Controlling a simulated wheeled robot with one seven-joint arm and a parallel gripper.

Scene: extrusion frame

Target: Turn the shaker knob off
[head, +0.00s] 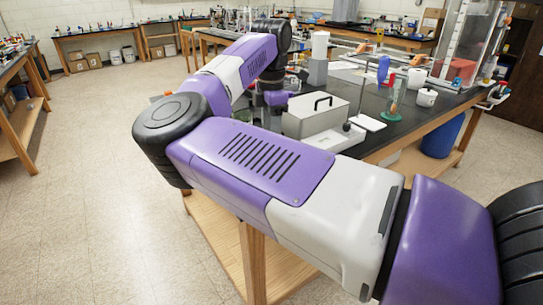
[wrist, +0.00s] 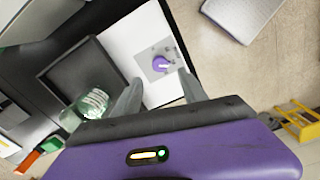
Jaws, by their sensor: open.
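The purple shaker knob (wrist: 162,64) sits on a small grey plate on the white front panel (wrist: 122,40) of the shaker in the wrist view. A pale line marks the knob's face. My gripper (wrist: 159,77) is open, with its two grey fingers apart and the knob in view between and just beyond the tips. I cannot tell whether a finger touches the panel. The shaker's dark square tray (wrist: 70,65) is left of the panel. In the head view my arm hides the knob and the gripper's fingers.
A clear glass vessel (wrist: 92,104) stands close to the left finger. In the head view a grey-white box with a black handle (head: 315,117) is on the black bench top beside my arm. Floor (head: 80,190) is open at the left. A yellow object (wrist: 300,124) shows at far right.

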